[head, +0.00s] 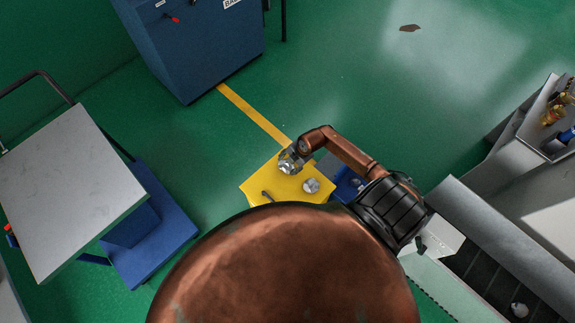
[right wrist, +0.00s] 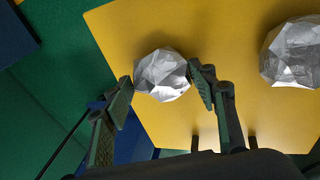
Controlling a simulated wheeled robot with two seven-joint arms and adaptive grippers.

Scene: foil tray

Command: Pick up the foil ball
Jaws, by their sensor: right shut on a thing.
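A silver, faceted foil ball (right wrist: 162,74) is between the two fingers of my right gripper (right wrist: 161,92) in the right wrist view. The gripper is shut on it, with a finger at its left and right sides. In the head view my right gripper (head: 291,160) is at the far part of the yellow surface (head: 256,186), with the held ball (head: 287,168) at its tips. I cannot tell whether the ball still touches the surface. A second foil ball (head: 311,185) rests on the yellow surface and also shows at right in the right wrist view (right wrist: 292,52). My left gripper is not in view.
A small dark object (head: 267,196) lies on the yellow surface. A white-topped blue cart (head: 70,185) stands at left and a blue cabinet (head: 195,45) at the back. Grey benches (head: 500,160) stand at right. The green floor behind the yellow surface is mostly clear.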

